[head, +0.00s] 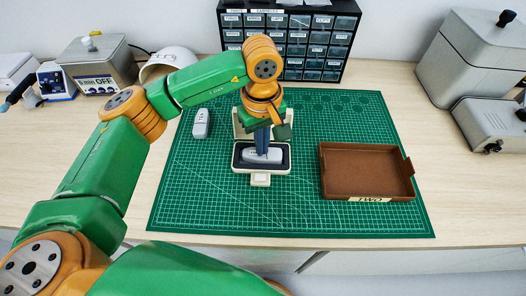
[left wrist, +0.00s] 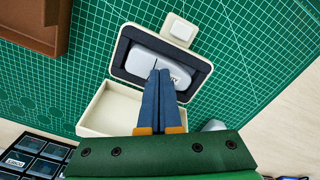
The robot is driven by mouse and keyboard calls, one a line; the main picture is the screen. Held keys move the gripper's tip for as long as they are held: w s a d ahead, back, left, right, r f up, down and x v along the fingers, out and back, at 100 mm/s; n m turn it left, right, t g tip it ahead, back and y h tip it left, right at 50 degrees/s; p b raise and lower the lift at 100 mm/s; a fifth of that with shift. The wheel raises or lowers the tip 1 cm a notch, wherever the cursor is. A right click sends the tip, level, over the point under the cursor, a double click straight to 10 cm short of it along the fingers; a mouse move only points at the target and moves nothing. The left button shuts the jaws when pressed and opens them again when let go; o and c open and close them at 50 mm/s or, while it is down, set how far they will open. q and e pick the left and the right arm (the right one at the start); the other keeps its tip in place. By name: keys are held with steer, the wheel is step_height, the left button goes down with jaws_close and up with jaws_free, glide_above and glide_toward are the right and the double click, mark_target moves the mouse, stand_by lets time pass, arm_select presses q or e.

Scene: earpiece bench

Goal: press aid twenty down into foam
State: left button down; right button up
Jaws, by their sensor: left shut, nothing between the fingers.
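A pale grey aid (head: 262,155) lies in the dark foam (head: 241,163) of an open cream case (head: 261,179). In the left wrist view the aid (left wrist: 150,68) shows in the foam (left wrist: 122,52), with its label partly hidden by the fingers. My left gripper (head: 262,150) points down over the case, fingers shut and empty. In the left wrist view its blue fingertips (left wrist: 160,72) overlap the aid; I cannot tell whether they touch it. The right gripper is not in view.
Another grey aid (head: 201,122) lies on the green mat (head: 200,190) to the left. A brown tray (head: 366,196) labelled TWO stands to the right. A black drawer cabinet (head: 345,25) stands behind, with bench machines at both sides. The mat's front is clear.

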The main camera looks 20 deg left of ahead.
arm_select(q)
step_height(320, 180, up, 7)
steer(key=p, duration=0.4)
steer(key=shift+p, duration=0.3)
